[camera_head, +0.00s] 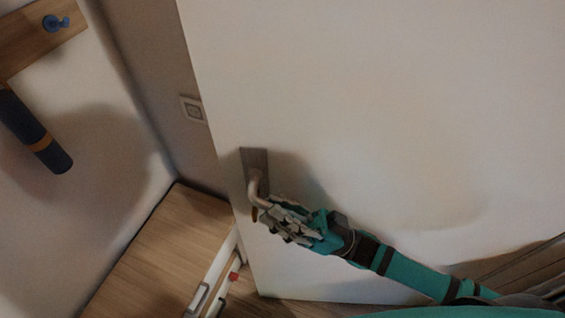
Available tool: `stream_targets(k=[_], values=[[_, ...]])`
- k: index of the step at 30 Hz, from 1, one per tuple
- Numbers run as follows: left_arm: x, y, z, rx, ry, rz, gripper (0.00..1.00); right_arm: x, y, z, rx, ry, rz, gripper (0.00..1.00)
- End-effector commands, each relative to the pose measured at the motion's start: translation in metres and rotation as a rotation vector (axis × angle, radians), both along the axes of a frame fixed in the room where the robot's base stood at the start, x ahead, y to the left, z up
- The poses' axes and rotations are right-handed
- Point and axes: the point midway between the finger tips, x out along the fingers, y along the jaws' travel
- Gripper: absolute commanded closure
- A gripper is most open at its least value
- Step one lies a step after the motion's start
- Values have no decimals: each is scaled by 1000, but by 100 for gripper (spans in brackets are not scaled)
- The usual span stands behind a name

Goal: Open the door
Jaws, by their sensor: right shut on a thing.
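A large plain white door (380,110) fills the middle and right of the head view. Near its left edge is a metal handle plate (252,160) with a curved lever handle (255,187). My right gripper (268,212) is at the lever and is shut on it. Its fingers hide the lever's free end. The right arm, teal and dark, reaches in from the lower right. My left gripper is not in the view.
A low wooden cabinet (165,245) with a drawer front stands left of the door's edge. A wooden rail with a blue hook (55,23) and a dark cylindrical object (35,133) are at upper left. Wood floor shows below.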

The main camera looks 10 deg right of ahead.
Motion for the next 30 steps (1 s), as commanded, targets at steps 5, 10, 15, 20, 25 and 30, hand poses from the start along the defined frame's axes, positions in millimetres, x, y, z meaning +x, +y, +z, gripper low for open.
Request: stream_targets(k=[5, 10, 15, 20, 25, 30], values=[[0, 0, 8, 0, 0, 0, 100, -53, 9, -4, -12, 10, 78, 100], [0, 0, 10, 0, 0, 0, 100, -84, 12, -4, -11, 9, 125, 100], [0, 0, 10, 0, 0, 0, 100, -94, 13, -3, -7, 9, 139, 100], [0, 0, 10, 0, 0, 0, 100, -93, 13, -3, -7, 8, 138, 100], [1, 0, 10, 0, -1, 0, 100, -93, 13, -3, -7, 7, 139, 76], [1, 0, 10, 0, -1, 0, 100, -93, 13, -3, -6, 6, 140, 60]])
